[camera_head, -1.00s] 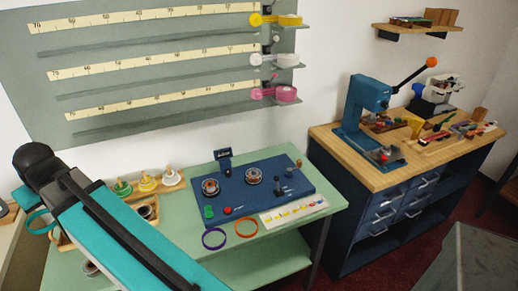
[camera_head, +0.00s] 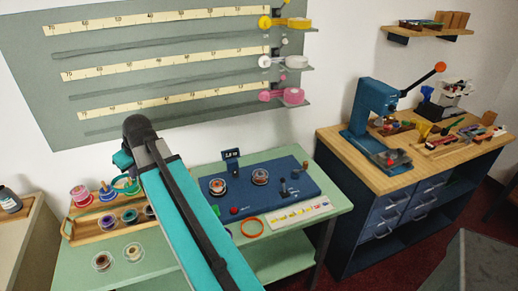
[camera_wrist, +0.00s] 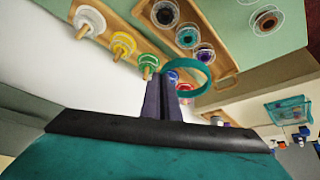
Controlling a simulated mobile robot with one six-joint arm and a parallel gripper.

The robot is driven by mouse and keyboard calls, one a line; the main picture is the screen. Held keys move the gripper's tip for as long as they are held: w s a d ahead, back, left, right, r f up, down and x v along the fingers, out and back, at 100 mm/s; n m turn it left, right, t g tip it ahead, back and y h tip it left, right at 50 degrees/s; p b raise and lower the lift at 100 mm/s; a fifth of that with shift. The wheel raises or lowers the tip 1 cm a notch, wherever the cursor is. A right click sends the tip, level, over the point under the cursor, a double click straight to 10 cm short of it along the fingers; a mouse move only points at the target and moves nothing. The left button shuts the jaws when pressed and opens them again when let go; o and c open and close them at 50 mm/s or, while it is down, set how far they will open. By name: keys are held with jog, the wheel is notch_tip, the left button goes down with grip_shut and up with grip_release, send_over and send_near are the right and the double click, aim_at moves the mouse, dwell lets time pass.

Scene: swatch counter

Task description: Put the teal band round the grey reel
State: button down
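The teal band (camera_wrist: 208,84) hangs from the tips of my gripper (camera_wrist: 165,82) in the wrist view. The narrow dark fingers look closed on one side of it. In the head view the band (camera_head: 125,186) shows just below the end of my arm, over the back of the wooden tray. I cannot surely pick out the grey reel: a dark-centred reel (camera_wrist: 165,13) at one end of a row in the tray may be it. It shows beside my arm in the head view (camera_head: 149,211). The band is apart from it.
Pegged spools, white (camera_wrist: 90,22), yellow (camera_wrist: 123,45) and green (camera_wrist: 148,62), stand close to my fingers. Two loose reels (camera_head: 103,261) (camera_head: 133,252) lie on the green counter (camera_head: 160,275). A blue board (camera_head: 300,195) holds two more reels. An orange band (camera_head: 252,227) lies in front.

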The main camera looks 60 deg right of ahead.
jog(key=s+d+f+p, duration=0.1)
jog(key=s+d, duration=0.4)
jog(key=d, duration=0.7)
jog(key=s+d+f+p, duration=0.2)
jog(key=s+d, duration=0.3)
jog(key=d, duration=0.6)
jog(key=s+d+f+p, duration=0.2)
jog(key=s+d, duration=1.5)
jog(key=s, duration=0.1)
jog(key=shift+s+d+h, duration=0.3)
jog(key=shift+h, duration=0.1)
jog(key=shift+f, duration=0.25)
jog(key=shift+f+b, duration=1.2)
jog(key=shift+f, duration=1.85)
jog(key=shift+w+f+b, duration=0.1)
jog(key=shift+f+b, duration=0.25)
jog(key=shift+b, duration=0.15)
